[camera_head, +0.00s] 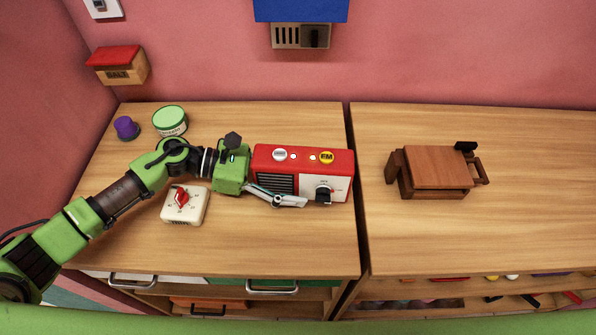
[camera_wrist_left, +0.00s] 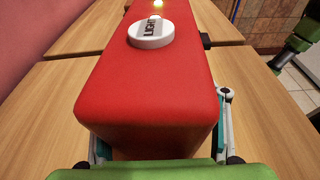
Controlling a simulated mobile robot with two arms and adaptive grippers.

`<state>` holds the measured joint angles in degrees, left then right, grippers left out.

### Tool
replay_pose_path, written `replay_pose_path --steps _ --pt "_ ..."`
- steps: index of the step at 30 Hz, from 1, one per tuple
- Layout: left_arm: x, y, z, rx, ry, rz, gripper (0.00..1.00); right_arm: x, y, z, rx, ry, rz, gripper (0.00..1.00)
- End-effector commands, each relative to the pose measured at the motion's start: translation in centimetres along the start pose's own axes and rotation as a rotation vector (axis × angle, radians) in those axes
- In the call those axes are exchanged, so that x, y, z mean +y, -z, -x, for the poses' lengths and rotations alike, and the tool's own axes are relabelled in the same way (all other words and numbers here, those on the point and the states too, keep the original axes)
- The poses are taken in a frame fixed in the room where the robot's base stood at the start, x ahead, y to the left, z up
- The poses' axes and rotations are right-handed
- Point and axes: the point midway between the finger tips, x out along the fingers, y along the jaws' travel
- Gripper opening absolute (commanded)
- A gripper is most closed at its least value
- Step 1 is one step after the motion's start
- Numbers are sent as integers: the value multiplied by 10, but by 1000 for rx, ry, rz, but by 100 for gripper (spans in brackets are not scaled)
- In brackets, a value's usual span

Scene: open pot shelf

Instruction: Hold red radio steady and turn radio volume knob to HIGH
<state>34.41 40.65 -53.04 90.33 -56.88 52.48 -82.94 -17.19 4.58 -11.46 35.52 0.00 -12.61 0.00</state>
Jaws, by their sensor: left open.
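The red radio (camera_head: 303,158) stands near the right edge of the left tabletop. It has a dark speaker grille and a white panel with the volume knob (camera_head: 323,192). The lettering round the knob is too small to read. My left gripper (camera_head: 287,180) is open at the radio's left end, with one finger along the front face below the grille. The far finger is hidden behind the radio. In the left wrist view the radio (camera_wrist_left: 150,90) lies between the two spread fingers, and contact cannot be judged. My right gripper does not show.
A white timer (camera_head: 185,207) with a red dial lies below my left arm. A green-lidded tin (camera_head: 170,121) and a purple item (camera_head: 126,127) stand at the back left. A brown wooden box (camera_head: 437,168) is on the right tabletop. A narrow gap separates the tabletops.

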Motion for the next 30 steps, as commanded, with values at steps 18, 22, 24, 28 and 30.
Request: replay_pose_path --steps 18,22,24,28,30 --pt "0 0 -1 1 1 0 34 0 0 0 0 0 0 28" --pt "0 0 0 1 0 0 34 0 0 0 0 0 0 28" --pt "0 0 0 1 -1 0 34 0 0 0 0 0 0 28" --pt "0 0 0 1 -1 -1 34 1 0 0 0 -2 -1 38" --pt "1 0 0 1 -2 -1 34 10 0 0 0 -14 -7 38"
